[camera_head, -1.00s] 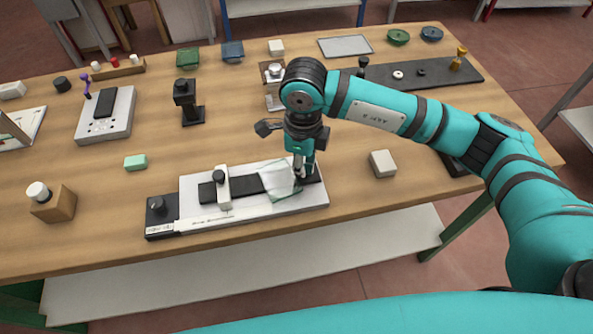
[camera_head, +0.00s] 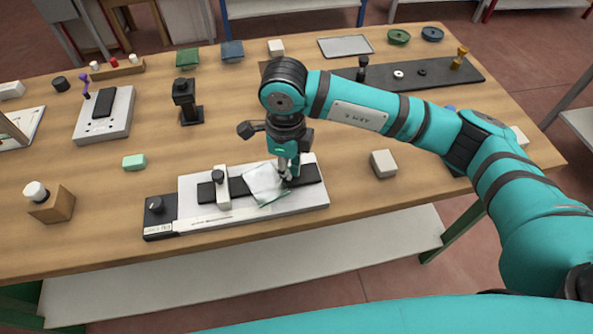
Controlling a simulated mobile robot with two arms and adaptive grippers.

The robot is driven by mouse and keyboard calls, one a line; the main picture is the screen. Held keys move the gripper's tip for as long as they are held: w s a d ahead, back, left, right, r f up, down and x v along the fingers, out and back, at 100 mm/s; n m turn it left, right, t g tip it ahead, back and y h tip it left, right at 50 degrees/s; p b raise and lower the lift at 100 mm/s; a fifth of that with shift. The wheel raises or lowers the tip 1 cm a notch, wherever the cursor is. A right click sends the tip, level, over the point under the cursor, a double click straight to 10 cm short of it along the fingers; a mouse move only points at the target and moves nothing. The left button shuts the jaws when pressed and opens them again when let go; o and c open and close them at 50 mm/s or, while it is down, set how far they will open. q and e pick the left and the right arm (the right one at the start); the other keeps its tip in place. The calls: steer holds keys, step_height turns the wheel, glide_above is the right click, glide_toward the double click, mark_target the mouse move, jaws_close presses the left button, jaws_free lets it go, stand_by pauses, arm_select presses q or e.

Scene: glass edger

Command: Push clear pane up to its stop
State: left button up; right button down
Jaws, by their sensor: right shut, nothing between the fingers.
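The clear pane (camera_head: 263,184) lies slightly turned on the black strip of the white-topped glass edger (camera_head: 192,214). Its left edge is close to the white upright bar with a black knob (camera_head: 222,186), which stands across the strip; I cannot tell whether they touch. My right gripper (camera_head: 286,181) is shut and empty, pointing down at the right edge of the pane. The fingertips look to be at or against that edge; contact is hard to see. My left gripper is not in view.
A black knob block (camera_head: 157,212) sits at the edger's left end. A white block (camera_head: 384,163) stands to the right and a green block (camera_head: 134,162) to the left. A black stand (camera_head: 187,103) is behind. The table's front edge runs close before the edger.

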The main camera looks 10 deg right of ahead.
steer(key=shift+a+b, duration=0.35)
steer(key=shift+a, duration=0.9)
steer(key=shift+r, duration=0.1)
steer(key=shift+d+r+p, duration=0.25)
steer(key=shift+r+p, duration=0.35)
steer(key=shift+r, duration=0.65)
steer(key=shift+d+r+p, duration=0.25)
steer(key=shift+r+p, duration=0.3)
steer(key=shift+r, duration=0.65)
